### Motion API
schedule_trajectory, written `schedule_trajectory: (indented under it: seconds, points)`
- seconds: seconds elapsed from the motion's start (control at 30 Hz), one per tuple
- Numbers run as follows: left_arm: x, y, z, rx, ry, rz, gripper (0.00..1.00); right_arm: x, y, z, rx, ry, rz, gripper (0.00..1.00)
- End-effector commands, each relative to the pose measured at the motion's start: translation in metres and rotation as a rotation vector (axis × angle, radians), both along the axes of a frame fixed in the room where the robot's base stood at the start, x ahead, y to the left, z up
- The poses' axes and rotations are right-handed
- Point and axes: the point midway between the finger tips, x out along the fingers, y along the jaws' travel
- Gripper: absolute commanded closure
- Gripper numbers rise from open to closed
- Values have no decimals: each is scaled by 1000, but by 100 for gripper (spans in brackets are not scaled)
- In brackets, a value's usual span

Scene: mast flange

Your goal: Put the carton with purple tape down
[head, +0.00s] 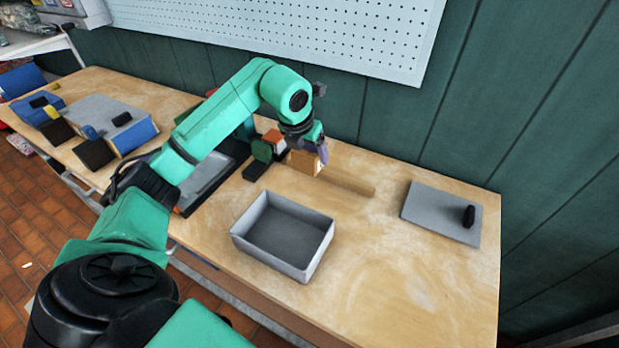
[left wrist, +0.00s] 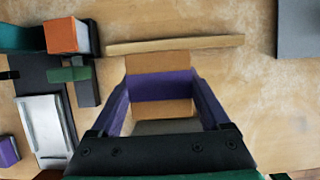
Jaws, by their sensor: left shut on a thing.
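My left gripper (head: 312,152) is shut on a small tan carton (head: 303,164) at the back of the workbench. In the left wrist view the carton (left wrist: 160,62) sits between the two purple fingers (left wrist: 163,112), with a purple tape band across it. My right gripper is not in view.
An open grey bin (head: 322,254) stands in front of the carton. A grey plate (head: 427,207) with a black object (head: 469,216) lies at the right. A green and orange item (head: 265,147) stands close left of the gripper. The bench's front right (head: 415,290) is clear.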

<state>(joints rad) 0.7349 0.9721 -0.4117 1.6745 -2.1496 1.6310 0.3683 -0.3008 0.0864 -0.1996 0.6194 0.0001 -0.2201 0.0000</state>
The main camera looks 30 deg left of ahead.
Motion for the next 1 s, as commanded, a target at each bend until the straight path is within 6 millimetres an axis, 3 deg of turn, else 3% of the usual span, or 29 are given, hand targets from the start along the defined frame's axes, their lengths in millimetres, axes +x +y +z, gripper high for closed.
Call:
schedule_trajectory:
  seconds: [0.1, 0.4, 0.77, 0.8, 0.83, 1.0]
  points:
    - [-1, 0, -33, -1, 4, 0, 93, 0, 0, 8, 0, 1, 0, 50]
    - [0, -1, -86, -2, 1, -2, 93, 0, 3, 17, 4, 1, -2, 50]
    - [0, 0, -96, 0, -2, -2, 93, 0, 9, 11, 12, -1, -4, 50]
    - [0, 0, -95, 0, -1, -2, 5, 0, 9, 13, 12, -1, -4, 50]
    - [0, 0, -95, 0, -1, -2, 0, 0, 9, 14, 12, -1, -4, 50]
    - [0, 0, -95, 0, -1, -2, 0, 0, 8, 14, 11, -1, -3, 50]
